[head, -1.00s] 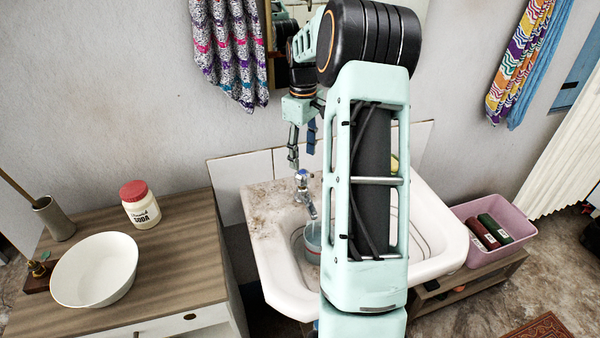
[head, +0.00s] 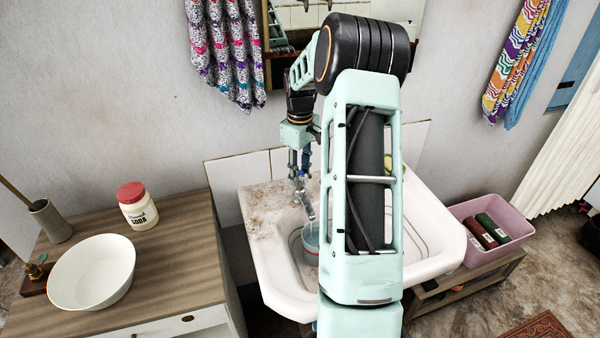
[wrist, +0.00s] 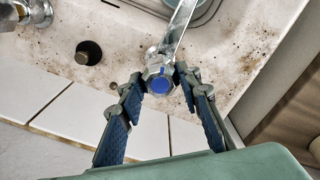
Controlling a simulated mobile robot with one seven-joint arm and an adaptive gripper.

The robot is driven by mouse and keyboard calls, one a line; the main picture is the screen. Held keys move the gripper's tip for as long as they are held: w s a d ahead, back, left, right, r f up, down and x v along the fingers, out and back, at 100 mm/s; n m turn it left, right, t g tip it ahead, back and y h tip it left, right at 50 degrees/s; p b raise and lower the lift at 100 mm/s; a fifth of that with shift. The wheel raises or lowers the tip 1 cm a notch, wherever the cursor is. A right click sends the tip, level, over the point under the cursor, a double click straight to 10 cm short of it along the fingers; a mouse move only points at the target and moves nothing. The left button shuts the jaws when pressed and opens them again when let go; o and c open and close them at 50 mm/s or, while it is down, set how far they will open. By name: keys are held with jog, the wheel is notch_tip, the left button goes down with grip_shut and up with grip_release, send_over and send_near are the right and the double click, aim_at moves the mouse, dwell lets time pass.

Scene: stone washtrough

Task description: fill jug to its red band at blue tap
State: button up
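The blue tap (head: 307,207) is a chrome tap on the back ledge of the stone trough. Its blue-capped knob (wrist: 160,86) shows in the wrist view, with its spout running toward the basin. The jug (head: 311,240) stands in the basin below the spout; its rim (wrist: 190,8) shows at the top of the wrist view. Its red band and water level are too small to read, and I cannot tell whether water runs. My gripper (wrist: 162,82) points down over the tap, its fingers apart on either side of the knob. Contact is not clear.
Another chrome tap (wrist: 32,10) and a dark round stub (wrist: 88,52) are on the ledge. A cabinet at left holds a white bowl (head: 92,270) and soda jar (head: 138,207). A pink bin (head: 488,228) stands right. My arm hides much of the trough (head: 262,262).

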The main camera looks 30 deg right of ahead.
jog(key=c, duration=0.4)
jog(key=shift+m, duration=1.7)
jog(key=shift+c, duration=0.2)
jog(key=o, duration=1.2)
jog(key=shift+c, duration=0.2)
jog(key=shift+r, duration=0.1)
notch_tip(320, 180, up, 12)
